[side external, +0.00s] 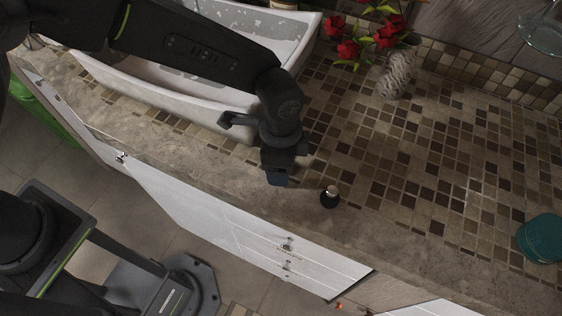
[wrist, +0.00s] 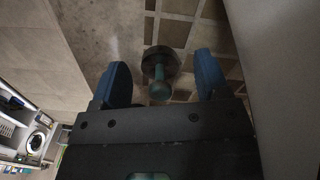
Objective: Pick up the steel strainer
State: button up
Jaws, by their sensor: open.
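The strainer (side external: 330,198) is a small dark round piece with a pale metallic knob on top. It sits upright on the tiled counter near its front edge in the side view. In the wrist view the strainer (wrist: 160,72) shows a dark disc and a greenish stem and knob, framed between the two blue fingers. My gripper (side external: 278,181) points down to the left of the strainer in the side view, apart from it. In the wrist view my gripper (wrist: 162,62) is open with nothing held. Its exact height above the counter is hard to tell.
A white sink basin (side external: 180,101) stands behind and left of my gripper. A textured vase (side external: 396,73) with red flowers (side external: 350,48) is at the back. A teal item (side external: 541,238) is at the right. The tiled counter (side external: 430,165) around the strainer is clear.

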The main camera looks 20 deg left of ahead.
jog(key=shift+c, duration=0.4)
jog(key=c, duration=1)
jog(key=shift+r, duration=0.1)
